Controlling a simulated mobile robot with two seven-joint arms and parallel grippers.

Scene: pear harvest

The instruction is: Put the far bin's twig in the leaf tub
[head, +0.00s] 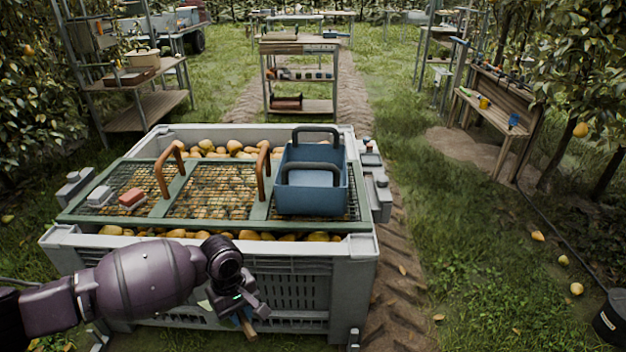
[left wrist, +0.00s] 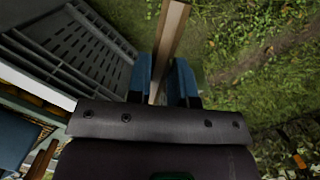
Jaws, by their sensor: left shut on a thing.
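My left gripper (head: 243,312) hangs in front of the near wall of the big grey pear bin (head: 345,290), below its rim. It is shut on a straight brown wooden stick (head: 249,329), which points down. In the left wrist view the stick (left wrist: 170,45) sits between the two blue fingers (left wrist: 160,82), clear of the bin's slatted wall. I cannot tell whether this stick is the twig. No other twig is clear. A dark bucket (head: 610,322) at the right edge may be the leaf tub; its inside is hidden. My right gripper is not in view.
Green mesh frames with brown handles (head: 168,172) lie over the pears. A blue open caddy (head: 312,197), a red-and-white block (head: 131,197) and a white block (head: 100,196) rest on them. A bench (head: 500,110) stands right. Grass right of the bin is mostly clear.

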